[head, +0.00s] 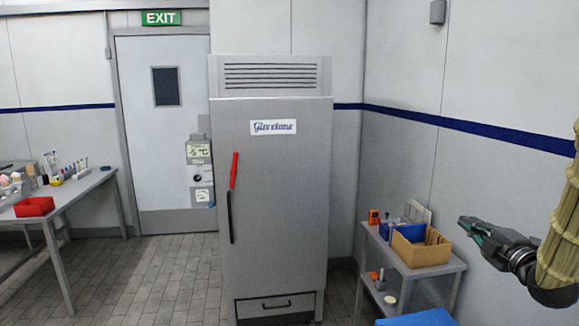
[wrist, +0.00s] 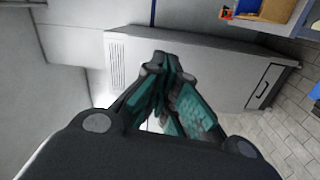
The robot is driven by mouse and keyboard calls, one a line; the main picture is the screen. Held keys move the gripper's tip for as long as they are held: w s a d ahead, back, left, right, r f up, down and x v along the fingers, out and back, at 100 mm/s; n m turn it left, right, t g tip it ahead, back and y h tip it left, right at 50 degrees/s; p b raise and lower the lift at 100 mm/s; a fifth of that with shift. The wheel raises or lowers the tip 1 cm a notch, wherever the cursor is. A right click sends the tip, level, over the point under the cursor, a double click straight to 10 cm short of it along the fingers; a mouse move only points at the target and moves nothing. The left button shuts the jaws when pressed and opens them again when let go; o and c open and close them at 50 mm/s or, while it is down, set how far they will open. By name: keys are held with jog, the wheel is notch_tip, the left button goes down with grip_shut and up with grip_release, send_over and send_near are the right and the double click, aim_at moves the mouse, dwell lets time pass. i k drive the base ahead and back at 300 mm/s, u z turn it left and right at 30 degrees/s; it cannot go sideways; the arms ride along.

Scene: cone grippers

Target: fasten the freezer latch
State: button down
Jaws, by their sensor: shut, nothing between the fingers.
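The grey upright freezer (head: 280,200) stands in the middle of the head view, its door looking shut or nearly so. A red lever (head: 234,170), which appears to be the latch, sits on the door's left edge, nearly upright and tilted slightly right at the top. A black bar handle (head: 230,217) is just below it. My gripper (head: 464,226) is shut and empty at the far right, well away from the lever. In the wrist view my gripper's fingers (wrist: 160,62) are together in front of the freezer's side (wrist: 200,75); the lever is not visible there.
A grey side table (head: 430,268) with a cardboard box (head: 422,252) and a blue bin (head: 397,234) stands right of the freezer, near my gripper. A bench (head: 80,190) with a red tray (head: 34,207) is at left. The tiled floor before the freezer's left side is clear.

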aim_at(233, 172)
jog(key=z, duration=0.25)
jog(key=k, duration=0.65)
jog(key=u, duration=0.25)
jog(key=i, duration=0.55)
jog(key=u, duration=1.3)
jog(key=i, duration=2.1)
jog(key=z, duration=0.6)
